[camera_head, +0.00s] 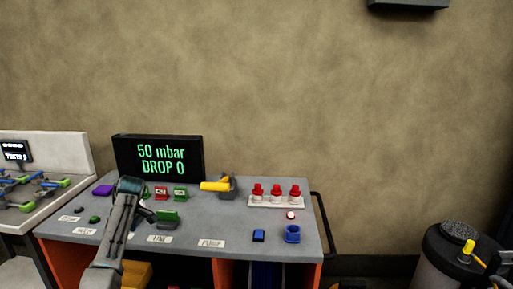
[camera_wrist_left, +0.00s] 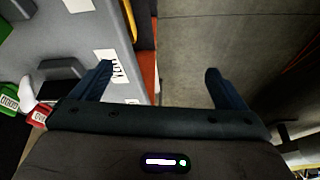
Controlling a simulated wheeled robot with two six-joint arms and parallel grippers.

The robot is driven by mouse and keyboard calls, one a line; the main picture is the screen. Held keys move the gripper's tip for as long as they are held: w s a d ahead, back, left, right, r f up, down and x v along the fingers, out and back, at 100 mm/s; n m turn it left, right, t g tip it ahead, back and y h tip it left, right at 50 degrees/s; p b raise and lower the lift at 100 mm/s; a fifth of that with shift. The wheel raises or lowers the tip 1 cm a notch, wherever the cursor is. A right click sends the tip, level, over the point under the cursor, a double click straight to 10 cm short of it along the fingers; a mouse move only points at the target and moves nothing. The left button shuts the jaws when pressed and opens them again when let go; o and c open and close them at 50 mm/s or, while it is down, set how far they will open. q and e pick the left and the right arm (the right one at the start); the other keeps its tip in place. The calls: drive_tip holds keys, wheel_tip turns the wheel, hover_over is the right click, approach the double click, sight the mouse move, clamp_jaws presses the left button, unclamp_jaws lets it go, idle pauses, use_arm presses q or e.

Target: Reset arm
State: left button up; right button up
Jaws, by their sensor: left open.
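My left arm comes in from the bottom left in the head view, over the grey bench top (camera_head: 190,251). Its gripper (camera_head: 129,186) is at the bench, near the red and green blocks, and its fingers are hard to make out there. In the left wrist view the two dark blue fingers of my left gripper (camera_wrist_left: 158,85) are wide apart with nothing between them. Below them show the bench edge, an orange panel (camera_wrist_left: 148,72) and the floor. My right gripper is not in view.
A black display (camera_head: 158,159) reads "50 mbar DROP 0". A yellow-handled valve (camera_head: 216,186), red knobs (camera_head: 276,190) and a blue cup (camera_head: 292,234) are on the bench. A white table (camera_head: 43,160) is at left, a dark canister (camera_head: 445,262) at right.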

use_arm(q)
drive_tip(key=s+d+f+m+t+h, duration=0.1)
drive_tip(key=s+d+f+m, duration=0.3)
drive_tip(key=s+f, duration=0.55)
drive_tip(key=s+d+f+m+t, duration=0.1)
drive_tip(key=s+d+f+m, duration=0.3)
drive_tip(key=s+f, duration=0.6)
drive_tip(key=s+d+r+m+h, duration=0.1)
drive_tip(key=s+d+m, duration=0.2)
drive_tip(key=s, duration=0.7)
drive_tip(key=s+d+r+m+t+h, duration=0.1)
drive_tip(key=s+d+m, duration=0.1)
drive_tip(key=s, duration=0.8)
drive_tip(key=s+d+r+m+h, duration=0.1)
drive_tip(key=s+d+r+m, duration=0.15)
drive_tip(key=s, duration=0.85)
wheel_tip(320, 180, down, 29)
drive_tip(key=w+a+g, duration=0.1)
drive_tip(key=a, duration=0.1)
drive_tip(key=s+a+f+g, duration=0.1)
drive_tip(key=s+f, duration=1.8)
drive_tip(key=f, duration=0.2)
drive_tip(key=shift+a+g, duration=0.2)
drive_tip(key=shift+g, duration=0.1)
